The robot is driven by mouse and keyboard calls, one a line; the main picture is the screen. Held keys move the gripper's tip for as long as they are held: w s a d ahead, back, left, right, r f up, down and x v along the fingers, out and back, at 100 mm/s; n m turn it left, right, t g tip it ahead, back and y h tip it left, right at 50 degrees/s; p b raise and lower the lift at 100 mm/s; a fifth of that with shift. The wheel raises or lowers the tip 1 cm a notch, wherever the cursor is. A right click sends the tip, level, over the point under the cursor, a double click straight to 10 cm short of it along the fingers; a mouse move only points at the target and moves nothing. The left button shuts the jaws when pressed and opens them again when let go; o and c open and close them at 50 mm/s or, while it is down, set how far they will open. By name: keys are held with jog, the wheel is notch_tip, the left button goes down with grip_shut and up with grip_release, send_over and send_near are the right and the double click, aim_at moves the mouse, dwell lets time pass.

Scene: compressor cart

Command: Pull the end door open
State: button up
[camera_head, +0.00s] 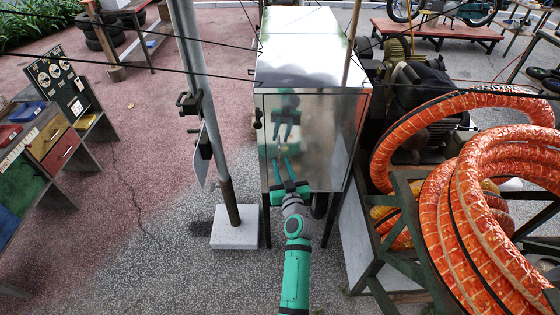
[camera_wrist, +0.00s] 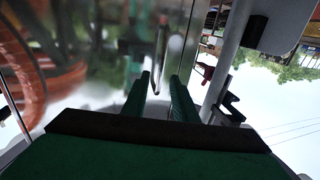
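The end door (camera_head: 310,140) is the shiny, mirror-like front panel of a metal cabinet in the middle of the head view. It looks closed, and it fills the upper left of the wrist view (camera_wrist: 105,60). A small dark fitting (camera_head: 258,118) sits at the door's left edge. My gripper (camera_head: 279,161) is in front of the lower left of the door, its two green fingers apart and pointing at it. In the wrist view my gripper (camera_wrist: 159,88) is open and empty. A slim upright bar (camera_wrist: 160,52) shows beyond the gap between the fingertips; contact is not visible.
A grey post (camera_head: 200,100) on a white block (camera_head: 235,228) stands close left of the cabinet. Large orange hoses (camera_head: 450,210) on a dark rack crowd the right. Dark cables cross above. Paved ground (camera_head: 130,250) at front left is clear.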

jog(key=shift+w+a, duration=0.15)
jog(key=shift+w, duration=0.55)
jog(key=shift+w+a, duration=0.15)
jog(key=shift+w, duration=0.55)
grip_shut()
dwell(0.4)
